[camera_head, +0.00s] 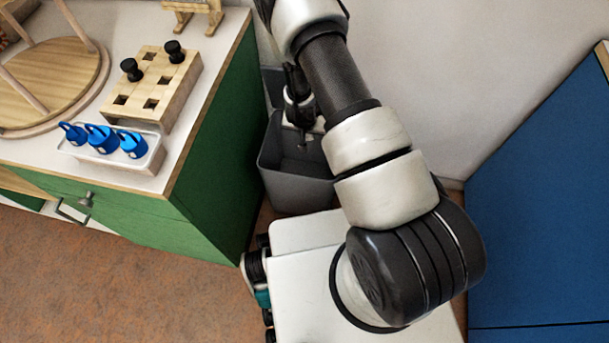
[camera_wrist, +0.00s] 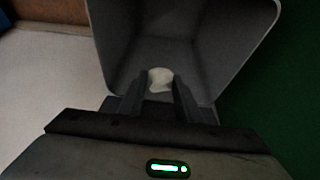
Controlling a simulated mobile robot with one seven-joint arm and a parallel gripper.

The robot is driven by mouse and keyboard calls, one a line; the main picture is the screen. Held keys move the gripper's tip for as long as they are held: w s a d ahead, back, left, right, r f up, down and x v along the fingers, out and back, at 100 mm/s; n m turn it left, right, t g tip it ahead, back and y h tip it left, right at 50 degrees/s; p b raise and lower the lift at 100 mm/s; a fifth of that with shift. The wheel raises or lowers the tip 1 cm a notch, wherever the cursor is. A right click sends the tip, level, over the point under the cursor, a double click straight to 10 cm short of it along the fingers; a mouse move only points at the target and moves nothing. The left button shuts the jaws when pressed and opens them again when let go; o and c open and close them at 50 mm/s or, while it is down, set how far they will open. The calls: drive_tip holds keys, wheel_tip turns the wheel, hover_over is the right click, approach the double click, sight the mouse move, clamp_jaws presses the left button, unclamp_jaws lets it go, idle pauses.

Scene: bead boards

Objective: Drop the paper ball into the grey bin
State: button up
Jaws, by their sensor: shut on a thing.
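The grey bin (camera_head: 293,190) stands on the floor between the green cabinet and the wall. In the wrist view its open mouth and inner walls (camera_wrist: 225,45) fill the upper middle. The white paper ball (camera_wrist: 160,78) is between my fingertips, seen against the bin's dark inside. My gripper (camera_wrist: 160,88) is shut on the ball, over the bin's opening. In the head view my gripper (camera_head: 302,140) points down at the bin, and I cannot make out the ball there. How deep the ball is relative to the rim is hard to tell.
The green cabinet (camera_head: 215,140) stands close left of the bin. On its top are a wooden block (camera_head: 160,85) with black pegs, a white tray (camera_head: 150,160) of blue pieces and a round wooden board (camera_head: 50,85). A blue panel (camera_head: 540,200) stands at right.

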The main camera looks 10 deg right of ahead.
sight(307, 139)
wheel_tip(307, 139, down, 4)
drive_tip(key=shift+f+b, duration=0.15)
drive_tip(key=shift+b, duration=1)
drive_tip(key=o, duration=1.1)
drive_tip(key=p+v, duration=0.5)
drive_tip(key=v, duration=1.2)
drive_tip(key=shift+r, duration=0.2)
